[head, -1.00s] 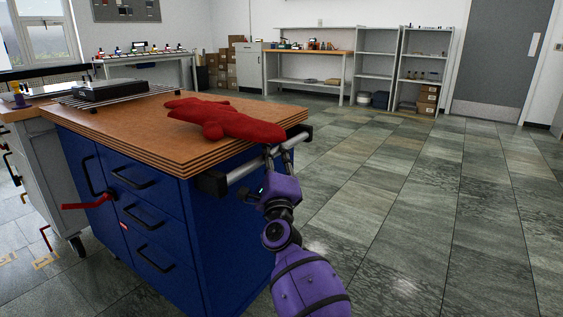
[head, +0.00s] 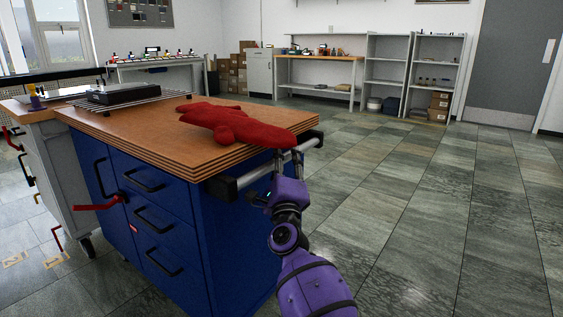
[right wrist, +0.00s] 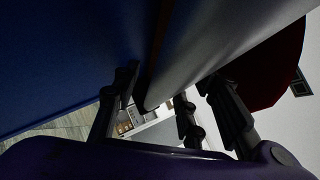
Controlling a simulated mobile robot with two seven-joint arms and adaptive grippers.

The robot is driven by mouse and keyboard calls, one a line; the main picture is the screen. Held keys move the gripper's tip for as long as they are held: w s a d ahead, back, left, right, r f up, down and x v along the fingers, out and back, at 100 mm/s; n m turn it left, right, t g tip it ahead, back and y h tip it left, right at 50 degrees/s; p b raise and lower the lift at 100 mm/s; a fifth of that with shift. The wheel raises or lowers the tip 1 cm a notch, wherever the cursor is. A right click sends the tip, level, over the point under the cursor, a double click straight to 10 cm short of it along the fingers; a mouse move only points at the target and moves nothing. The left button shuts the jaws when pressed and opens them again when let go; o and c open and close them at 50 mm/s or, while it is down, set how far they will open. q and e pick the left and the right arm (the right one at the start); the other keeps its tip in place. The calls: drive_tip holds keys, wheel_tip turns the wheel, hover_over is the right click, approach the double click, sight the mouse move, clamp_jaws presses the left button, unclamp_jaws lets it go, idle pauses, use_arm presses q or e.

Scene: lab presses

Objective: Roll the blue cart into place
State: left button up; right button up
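The blue cart (head: 155,205) stands at left centre in the head view, with dark-handled drawers, a layered wooden top and a grey push bar (head: 248,178) along its right side. My right gripper (head: 287,160) is at the far part of this bar, fingers upright around it. In the right wrist view the bar (right wrist: 215,45) runs between the fingers (right wrist: 158,90), close to them. Whether they press on it is not clear. The cart's blue side (right wrist: 60,60) fills the upper left there. My left gripper is not in view.
A red cloth-like thing (head: 225,122) lies on the cart's top, near a black device (head: 124,92) on a rack. A pale cart (head: 55,175) stands close on the left. Shelves (head: 388,75) and a bench (head: 318,58) line the back wall. Tiled floor is clear on the right.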

drive_tip(key=v, duration=1.2)
